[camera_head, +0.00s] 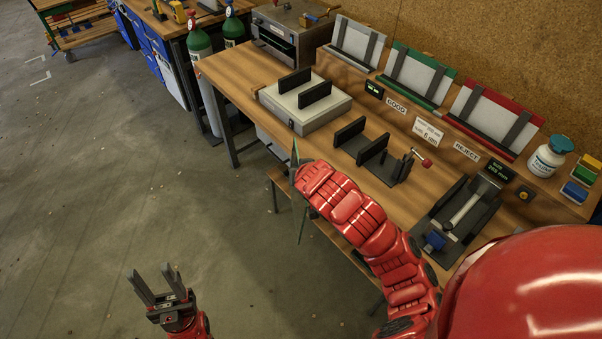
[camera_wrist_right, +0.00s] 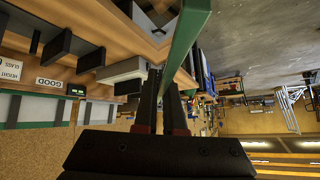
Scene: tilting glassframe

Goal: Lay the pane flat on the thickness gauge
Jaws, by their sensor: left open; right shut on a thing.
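My right gripper (camera_head: 297,167) is shut on the pane (camera_head: 301,218), which hangs steeply, almost edge-on, as a thin greenish strip off the bench's front edge. In the right wrist view the two dark fingers (camera_wrist_right: 172,100) pinch the pane's green edge (camera_wrist_right: 188,40). No gauge is labelled legibly. A pale box (camera_head: 292,112) with two upright black plates stands on the bench behind the gripper. A dark fixture (camera_head: 455,222) with a light bar, a blue part and a green-lit display stands at right. I cannot tell which is the thickness gauge. My left gripper (camera_head: 158,290) is open and empty, above the floor.
Two black plates and a red-knobbed clamp (camera_head: 423,161) stand mid-bench. Racks (camera_head: 420,76) hold panels behind signs GOOD and REJECT. A white bottle (camera_head: 547,160) stands at right, an oven-like box (camera_head: 290,35) at the back. Gas cylinders (camera_head: 200,45) stand left.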

